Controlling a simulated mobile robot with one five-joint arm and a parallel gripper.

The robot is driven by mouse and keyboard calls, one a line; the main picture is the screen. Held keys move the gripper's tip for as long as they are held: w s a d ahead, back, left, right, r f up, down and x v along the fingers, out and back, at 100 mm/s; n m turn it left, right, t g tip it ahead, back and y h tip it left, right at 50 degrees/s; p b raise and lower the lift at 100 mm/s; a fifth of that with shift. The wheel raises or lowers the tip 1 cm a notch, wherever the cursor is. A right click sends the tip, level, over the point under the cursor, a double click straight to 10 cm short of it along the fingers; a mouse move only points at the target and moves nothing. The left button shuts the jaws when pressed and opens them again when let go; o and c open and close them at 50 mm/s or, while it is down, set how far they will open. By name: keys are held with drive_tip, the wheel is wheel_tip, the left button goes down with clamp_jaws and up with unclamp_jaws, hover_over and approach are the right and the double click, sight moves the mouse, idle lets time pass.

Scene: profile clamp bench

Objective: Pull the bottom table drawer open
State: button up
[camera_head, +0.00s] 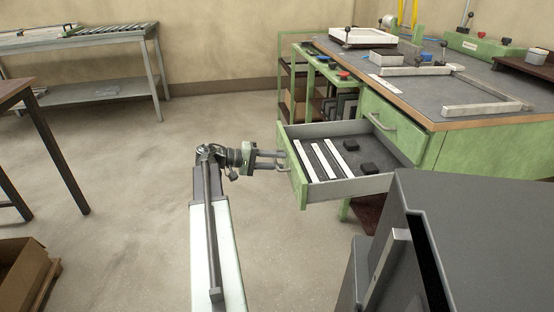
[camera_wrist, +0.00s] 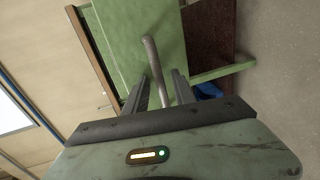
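The bottom drawer (camera_head: 297,178) of the green bench is pulled out. Its grey inside shows, with several white strips (camera_head: 325,160) and black blocks (camera_head: 369,168) lying in it. The drawer's bar handle (camera_head: 283,162) is on its green front, facing my gripper (camera_head: 274,160). In the wrist view the handle (camera_wrist: 153,62) runs between my two fingers (camera_wrist: 160,88). The fingers stand apart, with gaps beside the bar, and do not look closed on it. The upper drawer (camera_head: 395,128) is shut, with its own handle.
The bench top (camera_head: 450,85) carries a white tray, clamps and metal profiles. A green shelf cart (camera_head: 310,80) stands behind the open drawer. A dark grey box-like body (camera_head: 450,240) fills the lower right.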

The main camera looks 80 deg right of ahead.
drive_tip(key=p+v, duration=0.1)
drive_tip(key=v, duration=0.7)
drive_tip(key=shift+s, duration=0.15)
idle(0.3)
